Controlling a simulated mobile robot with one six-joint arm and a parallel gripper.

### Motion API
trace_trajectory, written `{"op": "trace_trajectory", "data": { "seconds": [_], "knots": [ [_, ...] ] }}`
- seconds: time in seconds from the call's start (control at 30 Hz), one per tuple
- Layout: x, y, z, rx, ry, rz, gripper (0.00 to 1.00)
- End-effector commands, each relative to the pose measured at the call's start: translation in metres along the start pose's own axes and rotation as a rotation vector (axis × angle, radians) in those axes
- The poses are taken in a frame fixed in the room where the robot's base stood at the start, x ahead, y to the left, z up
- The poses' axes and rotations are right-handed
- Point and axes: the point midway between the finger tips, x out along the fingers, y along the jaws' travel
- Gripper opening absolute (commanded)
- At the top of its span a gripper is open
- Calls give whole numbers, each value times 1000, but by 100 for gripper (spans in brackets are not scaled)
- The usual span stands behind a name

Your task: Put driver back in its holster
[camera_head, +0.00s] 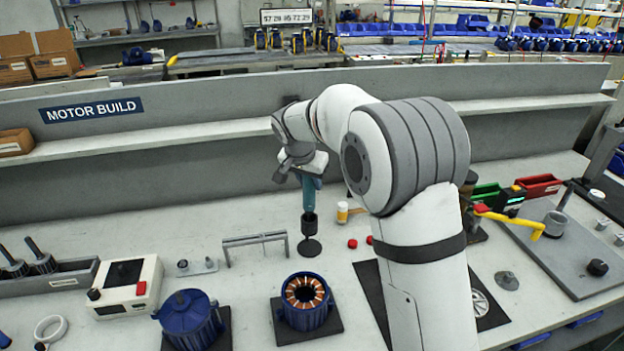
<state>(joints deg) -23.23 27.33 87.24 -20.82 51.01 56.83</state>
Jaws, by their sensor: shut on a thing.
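The driver (309,195) has a teal body and is upright in my gripper (307,178), at the centre of the head view. My gripper is shut on its upper part; the fingers are partly hidden by the wrist. Directly below the teal body is a dark cup-like piece (309,225), which looks like the holster, above a round dark base (309,247) on the bench. The driver's lower end meets or overlaps this cup in the picture. I cannot tell how deep it sits inside.
A grey bar stand (254,240) is just left of the holster. A blue motor housing with copper windings (306,292) is in front. A white-and-yellow bottle (342,212) and red caps (352,244) lie right, near my arm. The shelf wall (200,170) runs behind.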

Motion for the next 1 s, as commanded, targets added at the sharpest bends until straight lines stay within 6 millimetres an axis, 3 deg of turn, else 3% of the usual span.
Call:
{"op": "trace_trajectory", "data": {
  "seconds": [1.0],
  "knots": [
    [29,0,12,1,1,-1,4]
  ]
}}
